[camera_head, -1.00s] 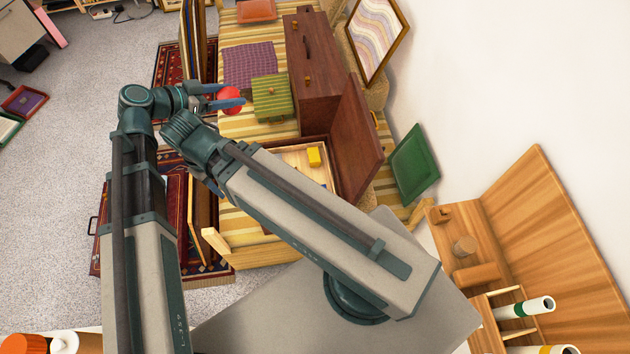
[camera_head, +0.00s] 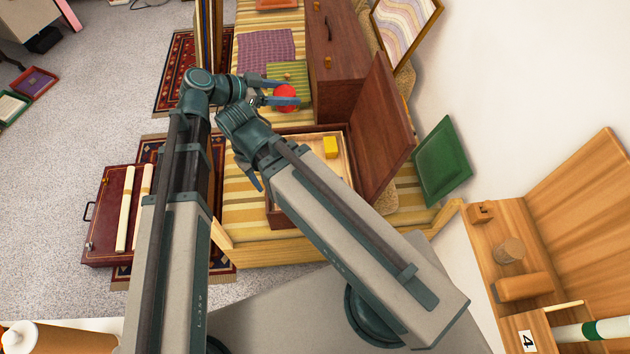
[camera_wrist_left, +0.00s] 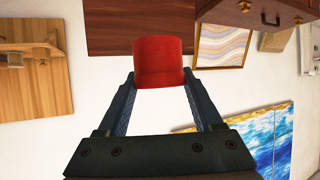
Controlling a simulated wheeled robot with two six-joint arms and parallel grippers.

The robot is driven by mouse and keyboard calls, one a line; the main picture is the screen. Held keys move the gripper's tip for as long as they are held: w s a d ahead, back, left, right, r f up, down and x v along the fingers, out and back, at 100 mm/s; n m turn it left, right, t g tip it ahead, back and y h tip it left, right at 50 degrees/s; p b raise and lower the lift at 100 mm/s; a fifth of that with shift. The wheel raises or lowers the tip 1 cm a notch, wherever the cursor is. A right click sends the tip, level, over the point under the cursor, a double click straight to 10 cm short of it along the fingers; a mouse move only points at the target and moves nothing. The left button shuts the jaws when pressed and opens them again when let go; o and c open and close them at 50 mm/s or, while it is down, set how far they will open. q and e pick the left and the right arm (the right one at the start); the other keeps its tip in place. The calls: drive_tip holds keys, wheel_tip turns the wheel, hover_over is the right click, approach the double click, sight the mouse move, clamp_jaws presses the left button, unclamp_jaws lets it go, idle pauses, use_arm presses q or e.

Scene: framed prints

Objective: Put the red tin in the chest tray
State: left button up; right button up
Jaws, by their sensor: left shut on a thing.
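The red tin (camera_head: 285,91) is held between the fingers of my left gripper (camera_head: 288,97), near the striped green cloth. In the left wrist view the tin (camera_wrist_left: 160,62) sits upright in the picture between the two fingertips (camera_wrist_left: 160,80). The open chest (camera_head: 276,214) stands nearer to me, its brown lid (camera_head: 384,130) raised on the right. Its pale tray (camera_head: 312,148) holds a yellow block (camera_head: 331,147). My diagonal arm covers part of the chest.
A closed brown cabinet (camera_head: 335,50) lies beyond the chest. A purple cloth (camera_head: 266,50) lies on the striped bench top. A green panel (camera_head: 441,163) leans by the wall. A wooden desk unit (camera_head: 590,200) stands at the right.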

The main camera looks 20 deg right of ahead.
use_arm(q)
wheel_tip(320, 180, down, 38)
drive_tip(key=a+m+g+b, duration=0.1)
drive_tip(key=b, duration=3.4)
drive_tip(key=shift+s+a+r, duration=0.15)
drive_tip(key=shift+s+a, duration=0.05)
drive_tip(key=shift+s, duration=0.2)
wheel_tip(320, 180, down, 10)
drive_tip(key=b, duration=1)
